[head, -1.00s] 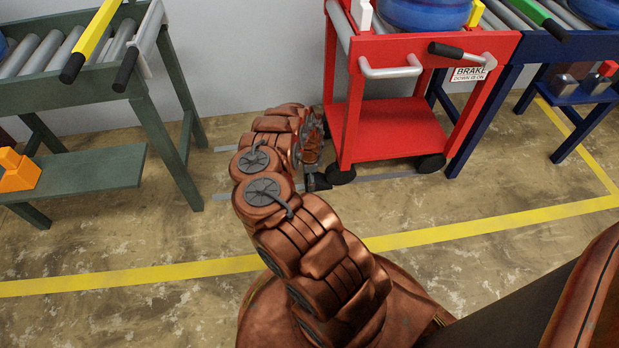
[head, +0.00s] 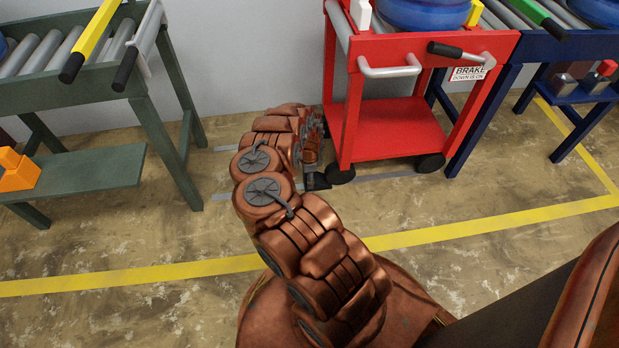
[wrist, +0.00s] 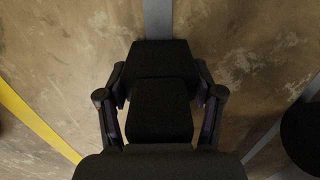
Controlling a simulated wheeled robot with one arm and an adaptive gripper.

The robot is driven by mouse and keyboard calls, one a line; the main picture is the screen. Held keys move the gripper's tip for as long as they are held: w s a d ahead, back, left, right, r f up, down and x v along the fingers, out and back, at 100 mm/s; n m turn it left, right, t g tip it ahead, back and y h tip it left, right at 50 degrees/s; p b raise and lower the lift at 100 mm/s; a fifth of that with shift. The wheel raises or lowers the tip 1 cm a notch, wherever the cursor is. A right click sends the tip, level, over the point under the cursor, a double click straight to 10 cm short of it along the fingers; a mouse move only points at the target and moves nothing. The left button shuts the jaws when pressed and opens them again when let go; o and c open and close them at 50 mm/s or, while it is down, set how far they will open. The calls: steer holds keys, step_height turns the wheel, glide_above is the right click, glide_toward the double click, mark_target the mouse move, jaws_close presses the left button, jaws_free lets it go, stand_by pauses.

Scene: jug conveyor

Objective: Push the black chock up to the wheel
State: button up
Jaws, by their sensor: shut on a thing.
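The black chock (head: 318,181) lies on the floor just left of the near left wheel (head: 341,174) of the red cart. In the head view the chock and wheel look side by side, and I cannot tell whether they touch. In the wrist view the chock (wrist: 160,60) sits on a grey floor strip, its raised part between my two fingers. My gripper (wrist: 160,92) is shut on it, one finger at each side. In the head view my copper arm hides most of the gripper.
The red cart (head: 390,130) carries a blue jug (head: 420,12) and stands against a blue roller stand (head: 480,120). A green roller stand (head: 170,140) is at the left. A yellow floor line (head: 480,223) crosses in front.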

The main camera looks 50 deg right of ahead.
steer(key=shift+s+d, duration=0.7)
steer(key=shift+d, duration=0.2)
steer(key=o, duration=1.2)
steer(key=shift+f, duration=0.1)
steer(key=o, duration=0.3)
steer(key=shift+w+a, duration=0.1)
steer(key=shift+a, duration=0.1)
steer(key=shift+w+a, duration=0.1)
steer(key=shift+w+r, duration=0.1)
steer(key=shift+r, duration=0.45)
step_height(320, 180, up, 11)
